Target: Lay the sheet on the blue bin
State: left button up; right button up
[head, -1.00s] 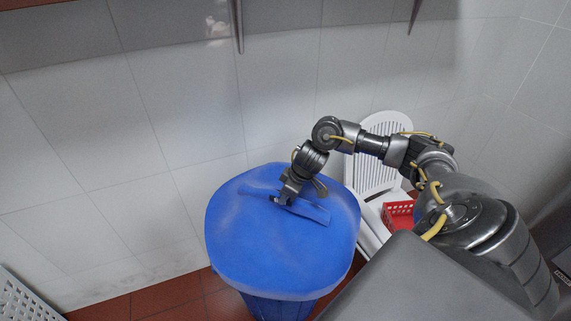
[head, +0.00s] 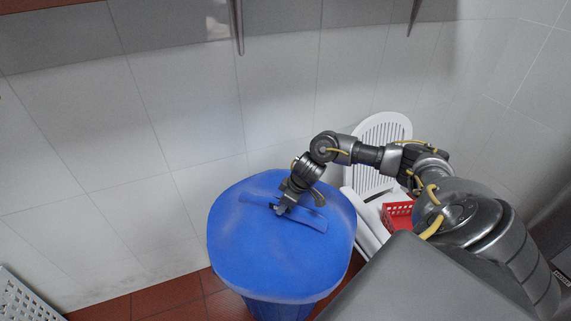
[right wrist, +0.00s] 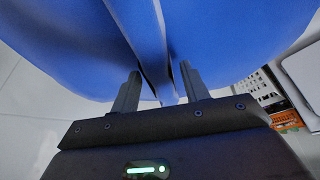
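A blue lid-like sheet (head: 245,255) with rounded corners covers the top of the blue bin (head: 275,309) in the head view. A narrow raised blue strip (head: 312,220) runs across its middle. My right gripper (head: 279,210) is over the strip, pointing down. In the right wrist view the two fingers of my right gripper (right wrist: 159,80) stand apart, one on each side of the strip (right wrist: 150,45). A narrow gap shows beside the right finger, so the gripper looks open. Whether the sheet rests flat on the rim is hidden from above. My left gripper is not in view.
A white chair (head: 376,130) with a red basket (head: 398,213) stands right of the bin. A tiled wall (head: 190,120) is behind it. A white perforated surface (head: 25,300) shows at lower left. Red floor tiles (head: 168,297) show left of the bin.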

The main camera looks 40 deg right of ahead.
jog(key=shift+r, duration=0.1)
jog(key=v, duration=1.2)
dwell(0.4)
